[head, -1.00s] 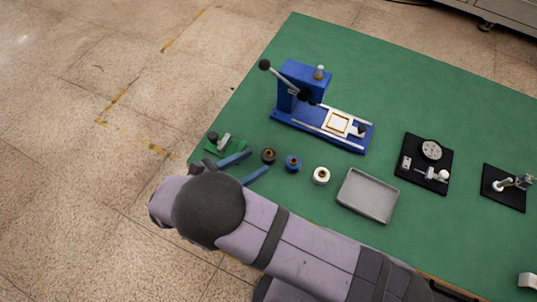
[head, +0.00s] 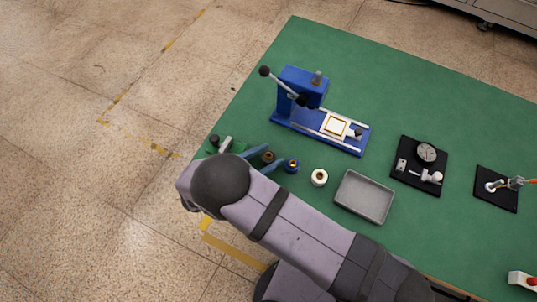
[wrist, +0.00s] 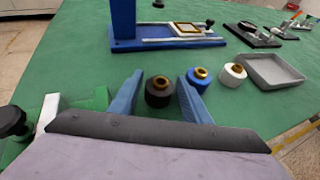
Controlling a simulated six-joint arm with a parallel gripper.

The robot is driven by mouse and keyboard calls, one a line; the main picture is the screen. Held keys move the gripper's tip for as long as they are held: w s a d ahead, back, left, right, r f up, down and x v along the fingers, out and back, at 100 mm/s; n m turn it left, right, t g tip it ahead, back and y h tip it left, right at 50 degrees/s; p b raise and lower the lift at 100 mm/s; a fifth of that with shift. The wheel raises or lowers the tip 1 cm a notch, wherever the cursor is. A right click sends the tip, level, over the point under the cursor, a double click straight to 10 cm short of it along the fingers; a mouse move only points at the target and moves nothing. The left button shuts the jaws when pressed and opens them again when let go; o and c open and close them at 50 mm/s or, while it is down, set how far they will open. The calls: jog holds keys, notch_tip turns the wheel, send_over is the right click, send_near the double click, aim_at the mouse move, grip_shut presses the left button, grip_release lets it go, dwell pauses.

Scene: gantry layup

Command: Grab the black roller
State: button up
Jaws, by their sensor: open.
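The black roller (head: 268,157) stands upright on the green table with a brass-coloured core on top. In the wrist view the black roller (wrist: 159,95) is between the two blue fingers of my gripper (wrist: 161,78), with gaps showing on both sides. My gripper (head: 274,155) is open in the head view, one finger on each side of the roller. A blue roller (head: 292,166) stands just right of the right finger, very close to it. It also shows in the wrist view (wrist: 200,80). A white roller (head: 319,177) stands farther right.
A blue lever press (head: 302,88) stands behind the rollers. A grey tray (head: 365,196) lies to the right, then a black plate with a dial gauge (head: 426,153). A green fixture (wrist: 93,100) with a black knob is close on the left. Green table (head: 345,55) is clear behind the press.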

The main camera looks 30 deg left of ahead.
aim_at(268, 155)
jog(key=shift+w+d+f, duration=0.1)
jog(key=shift+w+f, duration=0.05)
jog(key=shift+w, duration=0.05)
jog(key=c, duration=0.8)
jog(key=shift+r+b, duration=1.05)
jog(key=shift+r, duration=4)
